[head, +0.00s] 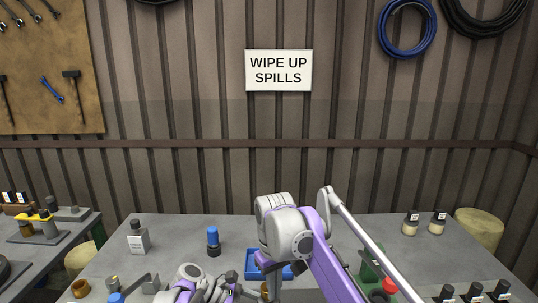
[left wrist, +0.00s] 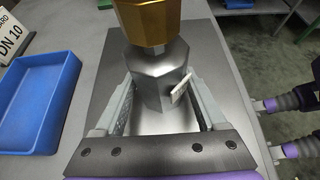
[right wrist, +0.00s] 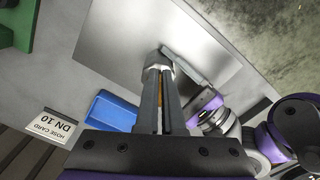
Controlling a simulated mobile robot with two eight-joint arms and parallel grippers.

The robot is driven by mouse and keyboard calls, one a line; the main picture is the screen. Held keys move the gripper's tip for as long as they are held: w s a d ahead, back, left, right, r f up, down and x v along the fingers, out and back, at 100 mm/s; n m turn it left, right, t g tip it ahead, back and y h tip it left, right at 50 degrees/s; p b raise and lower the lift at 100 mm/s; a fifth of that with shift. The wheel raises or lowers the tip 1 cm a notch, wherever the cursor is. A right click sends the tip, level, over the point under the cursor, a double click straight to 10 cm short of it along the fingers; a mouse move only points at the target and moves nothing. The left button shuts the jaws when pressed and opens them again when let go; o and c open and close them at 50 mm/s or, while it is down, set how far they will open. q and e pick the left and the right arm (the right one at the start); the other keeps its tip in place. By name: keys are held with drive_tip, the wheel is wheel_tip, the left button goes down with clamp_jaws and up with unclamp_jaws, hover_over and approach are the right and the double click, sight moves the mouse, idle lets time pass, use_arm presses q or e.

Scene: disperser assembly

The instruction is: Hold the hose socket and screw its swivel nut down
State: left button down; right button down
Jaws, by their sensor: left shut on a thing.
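A brass-coloured hexagonal nut (left wrist: 148,18) sits on top of a grey hexagonal body (left wrist: 157,80) in the left wrist view. My left gripper (left wrist: 166,92) is shut on the grey body, one finger on each side, with a small pale tab sticking out of the body near the right finger. In the right wrist view my right gripper (right wrist: 160,85) has its fingers close together over the same assembly. A sliver of brass shows between them, and the grey body (right wrist: 157,73) shows at their tips. I cannot tell whether they touch the nut. In the head view arm links hide most of the assembly.
A blue tray (left wrist: 40,98) lies beside a grey metal plate (left wrist: 100,60). A card reading DN 10 (right wrist: 52,126) stands nearby. A blue-capped bottle (head: 213,242) and a labelled bottle (head: 138,238) stand on the left of the bench. Two small bottles (head: 411,224) (head: 438,224) stand at the right.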

drive_tip(key=shift+a, duration=0.15)
idle(0.3)
wheel_tip(320, 180, up, 6)
drive_tip(key=shift+s+d, duration=0.25)
drive_tip(key=shift+s, duration=0.1)
idle(0.3)
wheel_tip(320, 180, down, 6)
drive_tip(key=shift+w+d, duration=0.15)
drive_tip(key=shift+d, duration=0.2)
idle(0.6)
drive_tip(key=shift+w+a, duration=0.3)
drive_tip(key=shift+w, duration=0.1)
idle(0.7)
drive_tip(key=shift+s+a, duration=0.1)
drive_tip(key=shift+a, duration=0.25)
idle(0.4)
